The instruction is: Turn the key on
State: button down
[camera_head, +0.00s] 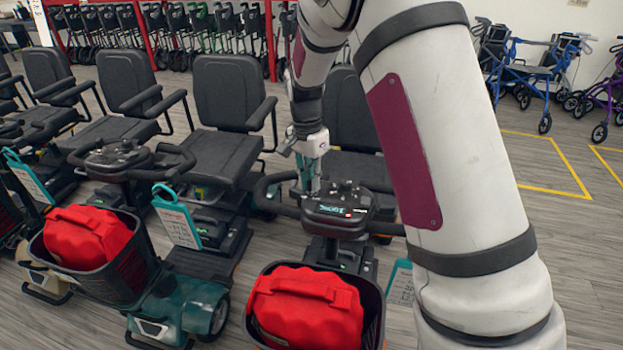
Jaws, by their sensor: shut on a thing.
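My gripper (310,184) points down at the dark control console (338,208) of the nearest scooter, near the console's left side. Its fingers are together at the console's surface. The key is too small to make out and is hidden by the fingers, so I cannot tell its turn position. The console has a small lit teal display and a dark handlebar (275,187) reaching out to the left. My arm covers the right part of this scooter.
A red bag (305,305) sits in this scooter's front basket. A second scooter (175,305) with a red bag (88,237) stands to the left. Black seats (228,95) line up behind. Rollators (530,60) stand at the back right. Grey floor is open at right.

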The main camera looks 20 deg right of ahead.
dwell(0.3)
jog(key=c, duration=1.6)
grip_release()
jog(key=shift+r, duration=0.1)
notch_tip(320, 180, up, 12)
jog(key=shift+w+a, duration=0.25)
jog(key=shift+w, duration=0.2)
